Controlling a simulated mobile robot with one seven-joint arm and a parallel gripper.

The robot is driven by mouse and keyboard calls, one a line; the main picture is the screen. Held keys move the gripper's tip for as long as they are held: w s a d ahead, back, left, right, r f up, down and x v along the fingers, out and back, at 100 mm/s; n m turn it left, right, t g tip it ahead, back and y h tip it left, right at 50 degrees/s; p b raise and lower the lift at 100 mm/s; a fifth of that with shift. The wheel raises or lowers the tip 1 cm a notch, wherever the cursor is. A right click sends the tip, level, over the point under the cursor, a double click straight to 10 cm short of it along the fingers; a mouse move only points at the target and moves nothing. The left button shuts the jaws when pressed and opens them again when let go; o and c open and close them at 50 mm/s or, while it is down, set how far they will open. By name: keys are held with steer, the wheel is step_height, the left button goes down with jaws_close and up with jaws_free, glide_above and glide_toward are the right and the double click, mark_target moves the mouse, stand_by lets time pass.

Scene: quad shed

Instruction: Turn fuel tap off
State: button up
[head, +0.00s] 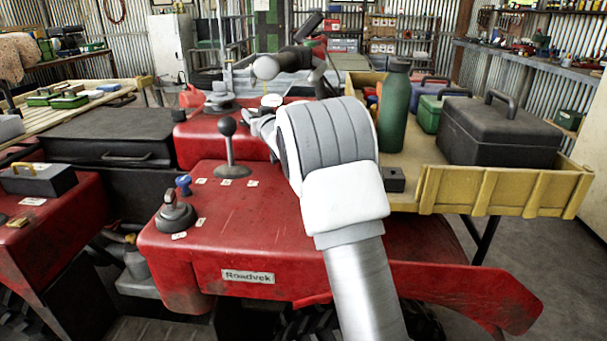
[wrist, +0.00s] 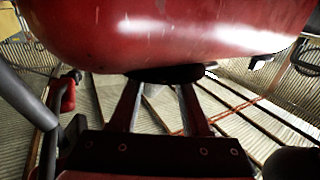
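I cannot clearly make out the fuel tap in either view. The red quad body (head: 245,215) fills the middle of the head view. In the wrist view, my gripper (wrist: 160,84) points up at the underside of a rounded red body (wrist: 170,30). Its two fingers stand apart with a gap between them. A dark flat round part (wrist: 165,73) sits under the red body at the fingertips, wider than the gap. I cannot tell whether the fingers touch it.
A black-knobbed lever (head: 228,130), a blue knob (head: 183,185) and a dark round knob (head: 176,214) stand on the quad. A wooden trailer (head: 500,190) at right carries a green bottle (head: 395,110) and black toolbox (head: 500,130). A red part (wrist: 68,95) shows left in the wrist view.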

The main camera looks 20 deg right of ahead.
steer(key=s+d+m+g+h+p, duration=0.1)
steer(key=s+d+g, duration=0.1)
steer(key=s, duration=1.4)
steer(key=s+d+m+g+h+p, duration=0.1)
steer(key=s+g+h, duration=0.1)
steer(key=s, duration=1.4)
steer(key=shift+s+d+r+g+p, duration=0.15)
steer(key=shift+d+r+g+p, duration=0.2)
steer(key=shift+g, duration=0.55)
